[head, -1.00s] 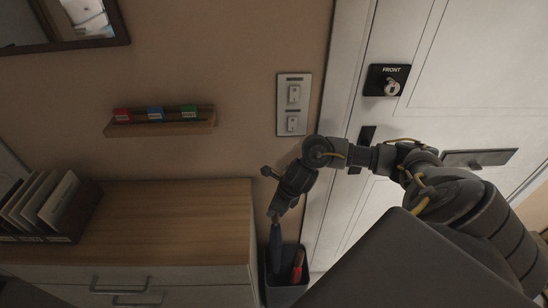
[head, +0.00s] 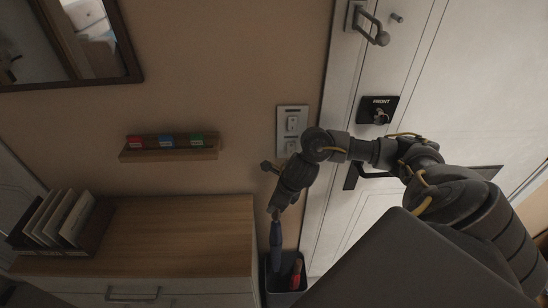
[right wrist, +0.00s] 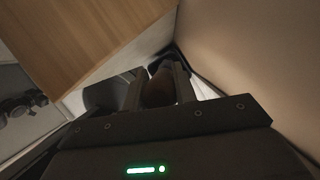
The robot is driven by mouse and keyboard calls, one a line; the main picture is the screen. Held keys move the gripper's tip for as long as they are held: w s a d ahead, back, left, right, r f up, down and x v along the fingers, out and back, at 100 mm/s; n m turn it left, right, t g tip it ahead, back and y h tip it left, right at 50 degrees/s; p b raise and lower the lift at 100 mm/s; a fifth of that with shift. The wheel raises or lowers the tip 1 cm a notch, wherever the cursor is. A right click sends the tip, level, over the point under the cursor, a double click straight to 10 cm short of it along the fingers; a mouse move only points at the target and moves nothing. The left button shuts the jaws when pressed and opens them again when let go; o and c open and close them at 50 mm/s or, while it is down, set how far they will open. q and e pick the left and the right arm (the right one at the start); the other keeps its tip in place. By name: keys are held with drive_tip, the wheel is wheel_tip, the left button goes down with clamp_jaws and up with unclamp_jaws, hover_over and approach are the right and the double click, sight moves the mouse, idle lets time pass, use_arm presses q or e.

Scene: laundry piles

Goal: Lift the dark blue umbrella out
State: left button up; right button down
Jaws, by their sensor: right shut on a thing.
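The dark blue umbrella (head: 276,243) stands upright, its lower end inside a dark bin (head: 268,290) on the floor between the cabinet and the door. My right gripper (head: 274,212) is above the bin, shut on the umbrella's handle. In the right wrist view the brown handle (right wrist: 158,88) sits between my two fingers. The umbrella's lower tip is hidden in the bin. A red umbrella (head: 296,273) stands in the same bin, to the right of the blue one. My left gripper is out of view.
A wooden-topped cabinet (head: 170,225) stands close on the left, with a file holder (head: 60,218) on it. The white front door (head: 450,90) with its handle is on the right. A light switch plate (head: 292,122) and small shelf (head: 170,153) are on the wall.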

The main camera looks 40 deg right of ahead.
wheel_tip(320, 180, up, 7)
drive_tip(key=p, duration=0.5)
drive_tip(key=shift+r+p, duration=0.55)
drive_tip(key=shift+r, duration=0.6)
